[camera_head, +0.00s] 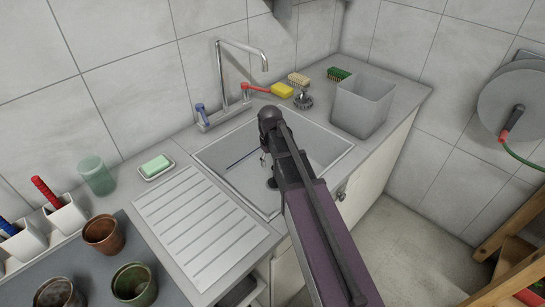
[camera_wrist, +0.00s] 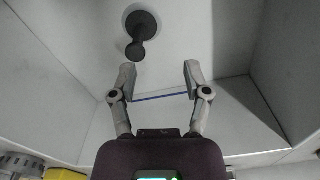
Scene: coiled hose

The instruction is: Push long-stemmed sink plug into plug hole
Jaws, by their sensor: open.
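My gripper (camera_wrist: 160,76) is open over the sink basin (camera_wrist: 205,40), its two fingers spread apart with nothing gripped. In the head view my gripper (camera_head: 264,160) is mostly hidden behind my dark wrist. The dark sink plug (camera_wrist: 142,28), a round disc with a knobbed stem, shows at the top of the wrist view, beyond the fingertips and apart from them. A dark shape at the basin floor in the head view, partly behind my arm, seems to be the plug (camera_head: 272,183). The plug hole is not distinguishable, so I cannot tell whether the plug is over it.
A thin blue rod (camera_head: 243,158) lies in the basin; it shows behind the fingers in the wrist view (camera_wrist: 160,97). Basin walls surround my gripper. The ribbed drainboard (camera_head: 190,220) is clear.

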